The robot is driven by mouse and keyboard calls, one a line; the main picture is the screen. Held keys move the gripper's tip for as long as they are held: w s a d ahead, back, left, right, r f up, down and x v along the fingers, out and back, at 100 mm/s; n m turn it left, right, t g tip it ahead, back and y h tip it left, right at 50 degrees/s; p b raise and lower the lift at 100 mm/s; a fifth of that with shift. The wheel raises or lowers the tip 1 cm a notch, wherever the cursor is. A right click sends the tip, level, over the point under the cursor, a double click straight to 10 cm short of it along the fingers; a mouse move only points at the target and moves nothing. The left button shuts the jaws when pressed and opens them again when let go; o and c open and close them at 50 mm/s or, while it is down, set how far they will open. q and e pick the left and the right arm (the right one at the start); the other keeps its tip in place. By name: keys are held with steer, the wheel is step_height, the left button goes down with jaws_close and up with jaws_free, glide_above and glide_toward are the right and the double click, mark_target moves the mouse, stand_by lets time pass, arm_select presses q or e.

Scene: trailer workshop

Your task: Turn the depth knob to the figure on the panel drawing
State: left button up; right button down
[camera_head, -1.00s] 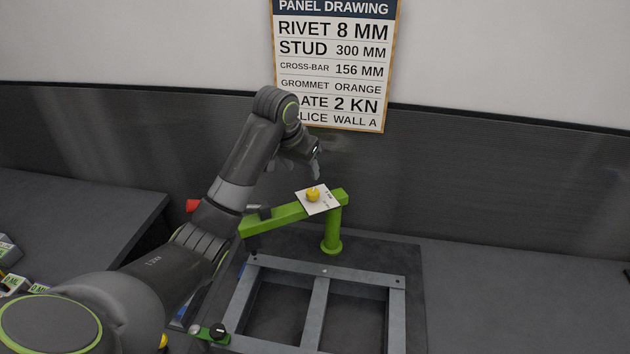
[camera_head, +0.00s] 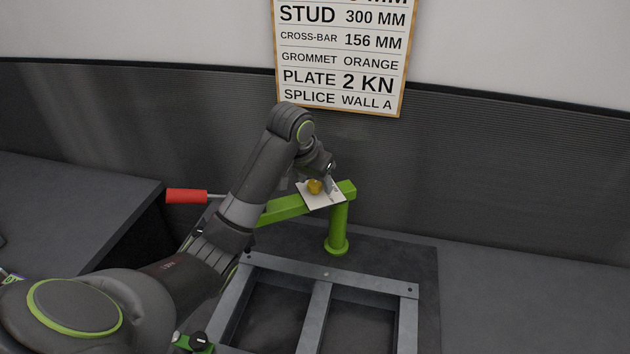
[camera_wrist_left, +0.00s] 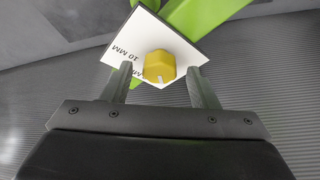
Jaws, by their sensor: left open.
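The depth knob (camera_head: 315,187) is yellow and sits on a white plate (camera_head: 322,201) on top of the green arm. In the left wrist view the knob (camera_wrist_left: 160,66) has a pale pointer mark toward the picture's bottom, and the plate (camera_wrist_left: 122,50) shows "10 MM" and a second, partly hidden label. My left gripper (camera_wrist_left: 158,88) is open, with one finger on each side of the knob and a gap to it on both sides. In the head view my left gripper (camera_head: 326,178) is just above the plate. The panel drawing (camera_head: 341,60) hangs on the wall; its top line is cut off to "MM".
The green arm (camera_head: 283,208) stands on a green post (camera_head: 338,228) behind a grey metal frame (camera_head: 412,312). A red-handled lever (camera_head: 186,196) sticks out left of my arm. The bench at right (camera_head: 520,300) is clear.

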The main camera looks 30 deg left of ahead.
arm_select(q)
steer(key=shift+s+r, duration=0.1)
steer(key=shift+s, duration=0.05)
steer(key=c, duration=1)
steer(key=shift+r+m+p, duration=0.15)
steer(key=shift+m+p, duration=0.25)
steer(key=shift+p, duration=0.3)
steer(key=m+p, duration=0.2)
steer(key=m+h+p, duration=0.1)
steer(key=p, duration=0.1)
steer(key=shift+a+m+h, duration=0.15)
steer(key=shift+m+h, duration=0.15)
steer(key=shift+m, duration=0.1)
steer(key=shift+m+g+h+p, duration=0.45)
steer(key=shift+m+p, duration=0.2)
steer(key=shift+m, duration=0.55)
steer(key=shift+w+a+m+g+h, duration=0.1)
steer(key=shift+m+g+h, duration=0.1)
steer(key=shift+m, duration=0.5)
steer(key=shift+w+m+g+h, duration=0.1)
steer(key=shift+m+g+h, duration=0.05)
steer(key=shift+m, duration=0.55)
arm_select(e)
step_height(320, 180, up, 7)
arm_select(q)
steer(key=o, duration=1)
